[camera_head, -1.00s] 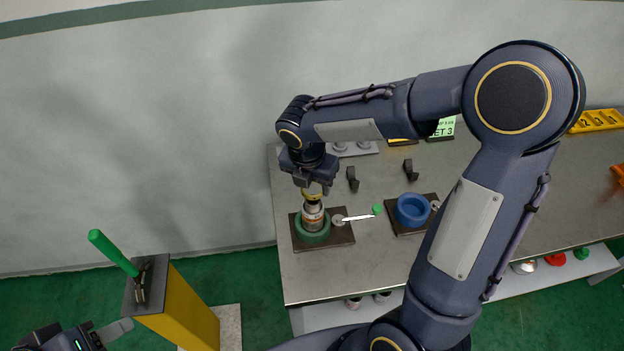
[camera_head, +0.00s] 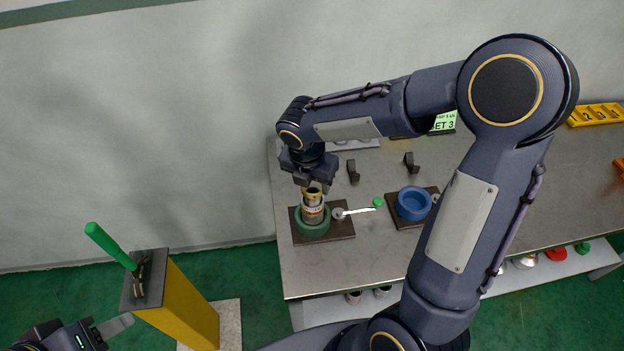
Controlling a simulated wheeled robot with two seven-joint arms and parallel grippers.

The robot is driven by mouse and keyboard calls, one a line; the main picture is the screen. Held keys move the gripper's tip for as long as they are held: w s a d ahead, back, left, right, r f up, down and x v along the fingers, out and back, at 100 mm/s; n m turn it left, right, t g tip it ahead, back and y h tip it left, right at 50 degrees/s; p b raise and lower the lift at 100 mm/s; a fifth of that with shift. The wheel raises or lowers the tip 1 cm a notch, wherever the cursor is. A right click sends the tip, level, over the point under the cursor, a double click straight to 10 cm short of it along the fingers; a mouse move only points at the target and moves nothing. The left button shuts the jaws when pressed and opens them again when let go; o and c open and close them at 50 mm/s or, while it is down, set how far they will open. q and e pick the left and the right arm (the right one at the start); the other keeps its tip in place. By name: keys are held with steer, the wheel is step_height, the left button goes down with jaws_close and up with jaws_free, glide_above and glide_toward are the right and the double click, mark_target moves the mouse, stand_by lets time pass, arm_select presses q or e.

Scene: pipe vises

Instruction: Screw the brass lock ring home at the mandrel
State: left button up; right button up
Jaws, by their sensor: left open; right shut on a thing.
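The brass lock ring (camera_head: 313,191) sits at the top of the upright mandrel (camera_head: 313,208), which stands in the green vise (camera_head: 313,226) on a dark base plate. My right gripper (camera_head: 312,186) points down over the mandrel and is shut on the brass ring. Its fingers partly hide the ring, and I cannot make out the threads. My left gripper (camera_head: 107,333) is open and empty at the lower left, apart from the table.
Black hooks (camera_head: 353,171) rise behind. A yellow pedestal (camera_head: 184,312) with a green handle (camera_head: 110,247) stands left. The table's front is clear.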

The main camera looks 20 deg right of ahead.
mark_target(312, 190)
steer(key=shift+b+x, duration=0.8)
steer(key=shift+x, duration=0.3)
steer(key=shift+s+a, duration=0.15)
stand_by(0.6)
steer(key=shift+f, duration=0.55)
steer(key=o, duration=1)
steer(key=shift+r, duration=0.15)
